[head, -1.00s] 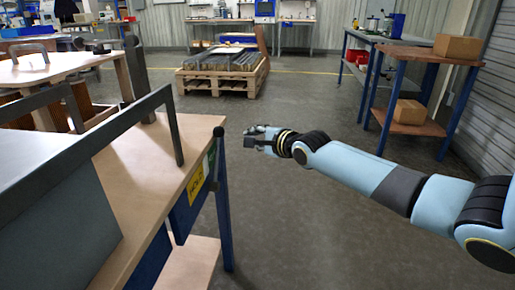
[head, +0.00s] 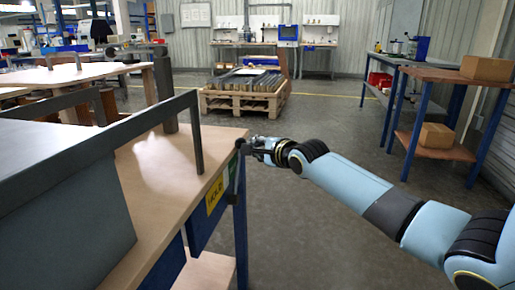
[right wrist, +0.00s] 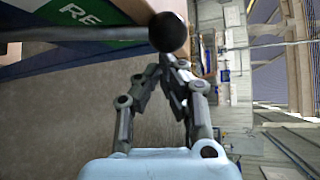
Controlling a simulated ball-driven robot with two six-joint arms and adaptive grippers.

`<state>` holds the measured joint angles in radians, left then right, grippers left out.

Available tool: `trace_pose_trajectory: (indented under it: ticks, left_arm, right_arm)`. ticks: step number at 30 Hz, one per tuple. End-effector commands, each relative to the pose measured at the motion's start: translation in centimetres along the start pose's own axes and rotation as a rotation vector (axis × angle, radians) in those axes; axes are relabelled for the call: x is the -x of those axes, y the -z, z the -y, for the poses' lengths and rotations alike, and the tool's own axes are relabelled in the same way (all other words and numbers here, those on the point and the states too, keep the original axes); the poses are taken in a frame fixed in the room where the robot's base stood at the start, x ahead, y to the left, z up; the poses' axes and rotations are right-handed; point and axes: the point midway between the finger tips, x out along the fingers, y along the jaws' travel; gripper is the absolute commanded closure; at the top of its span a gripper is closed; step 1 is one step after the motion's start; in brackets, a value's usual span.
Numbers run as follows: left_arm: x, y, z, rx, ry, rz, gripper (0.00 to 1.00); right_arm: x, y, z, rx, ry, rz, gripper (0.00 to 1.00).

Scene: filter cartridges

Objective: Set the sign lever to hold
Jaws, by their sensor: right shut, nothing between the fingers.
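The sign lever shows in the right wrist view as a dark rod with a round black knob (right wrist: 169,32). Beside it is a green sign panel (right wrist: 115,22) with white letters, partly cut off, starting "RE". In the head view a yellow sign panel (head: 215,194) with dark lettering is on the bench's end, and the lever rod (head: 233,172) stands near its right edge. My right gripper (head: 247,147) is at the lever's top; in the wrist view its shut, empty fingertips (right wrist: 165,58) are just below the knob. I cannot tell whether they touch. My left gripper is out of view.
A wooden-topped bench (head: 150,165) with a grey metal frame (head: 196,135) fills the left. The floor right of it is open. A pallet (head: 240,103) stands at the back, and a shelf table with cardboard boxes (head: 487,69) at the right.

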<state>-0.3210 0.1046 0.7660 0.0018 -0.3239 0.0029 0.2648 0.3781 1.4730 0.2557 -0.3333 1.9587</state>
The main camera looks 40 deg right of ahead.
Motion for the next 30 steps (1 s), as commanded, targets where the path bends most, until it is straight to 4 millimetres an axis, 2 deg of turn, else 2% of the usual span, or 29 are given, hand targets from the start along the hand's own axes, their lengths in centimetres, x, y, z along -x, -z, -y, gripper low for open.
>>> trace_pose_trajectory:
  ticks: [6, 14, 20, 26, 30]
  left_arm:
    - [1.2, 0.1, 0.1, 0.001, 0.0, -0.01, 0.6]
    - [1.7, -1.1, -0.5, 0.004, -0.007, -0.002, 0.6]
    - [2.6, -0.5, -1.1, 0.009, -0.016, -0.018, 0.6]
    - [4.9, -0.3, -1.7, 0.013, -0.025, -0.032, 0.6]
    - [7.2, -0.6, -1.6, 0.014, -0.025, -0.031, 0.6]
  right_arm:
    - [0.4, -0.4, 0.5, -0.002, 0.001, 0.0, 1.0]
    - [0.8, -0.7, 0.5, 0.0, 0.002, 0.001, 1.0]
    - [1.1, -1.1, 0.6, 0.004, 0.007, 0.003, 1.0]
    - [1.8, -2.2, 1.1, 0.047, 0.055, 0.019, 1.0]
    - [2.9, -3.1, 1.2, 0.153, 0.172, 0.014, 1.0]
